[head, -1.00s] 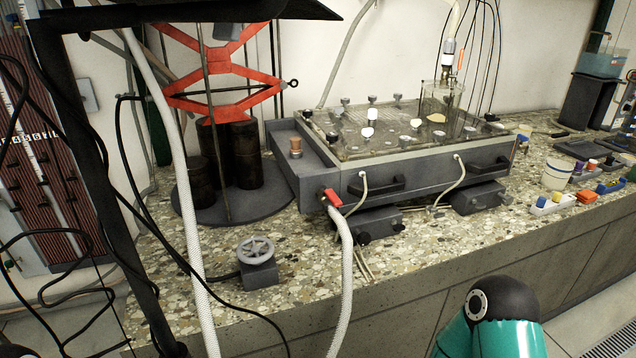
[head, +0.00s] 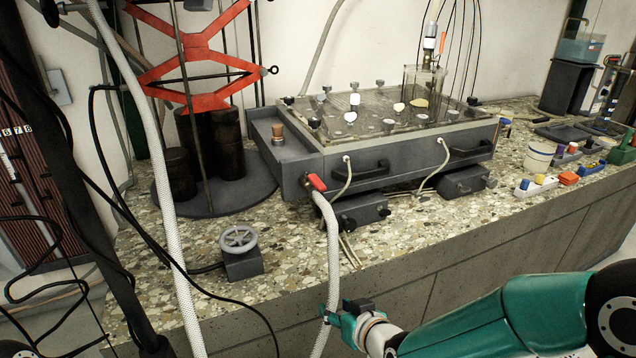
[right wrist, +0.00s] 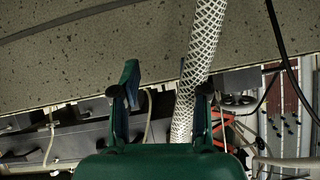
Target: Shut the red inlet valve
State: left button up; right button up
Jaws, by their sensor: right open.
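The red inlet valve (head: 316,182) is a small red lever on a fitting at the front left corner of the grey tank (head: 340,165). Its lever is tilted across the top of a white braided hose (head: 333,260), which hangs down over the counter edge. My right gripper (head: 342,312) is open and well below the valve, apart from it, close to the hose. In the right wrist view my open fingers (right wrist: 165,85) show with the hose running by the right finger; I cannot tell if they touch. My left gripper is not in view.
A grey handwheel (head: 238,240) on a block stands on the pebbled counter to the left. A second braided hose (head: 170,220) and black cables hang in the left foreground. Two dark boxes sit under the tank front. Small coloured bottles (head: 540,183) stand at the right.

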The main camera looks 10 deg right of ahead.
aim_at(311, 175)
notch_tip(311, 175, up, 22)
jog(key=d+n+t+b, duration=0.1)
jog(key=d+t, duration=0.1)
jog(key=t, duration=0.4)
jog(key=w+a, duration=0.1)
jog(key=w, duration=0.4)
jog(key=w+a, duration=0.1)
jog(key=w, duration=0.5)
jog(key=w+a, duration=0.1)
jog(key=w, duration=0.5)
jog(key=shift+w+a+f+p, duration=0.1)
jog(key=shift+a+f+p, duration=0.15)
jog(key=shift+a+p, duration=0.15)
